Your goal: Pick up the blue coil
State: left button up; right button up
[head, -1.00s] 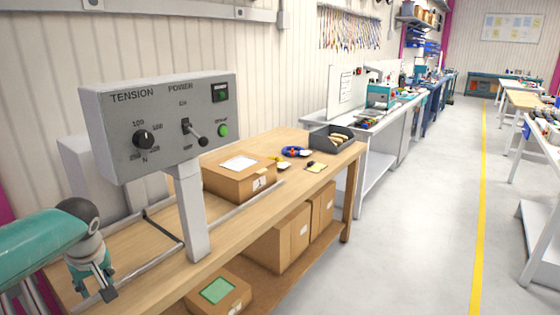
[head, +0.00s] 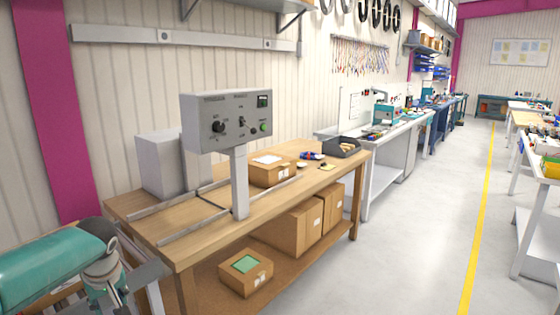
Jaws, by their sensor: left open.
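A small blue coil (head: 311,156) lies on the wooden workbench (head: 190,245), near its far end, beside a dark grey bin and a cardboard box. It is small in the head view and its details are hard to make out. My left gripper (head: 118,308) is at the lower left, in front of the near end of the bench and far from the coil. Its fingers are open and partly cut off by the bottom edge of the picture. My right gripper does not show.
A grey control panel on a post (head: 227,120) stands on the bench between my left gripper and the coil. A cardboard box (head: 270,172) and the grey bin (head: 342,148) are near the coil. More boxes (head: 292,228) sit underneath. The floor (head: 425,235) to the right is clear.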

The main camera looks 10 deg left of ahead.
aim_at(302, 155)
jog(key=z, duration=0.5)
jog(key=i, duration=5.2)
jog(key=u, duration=2.1)
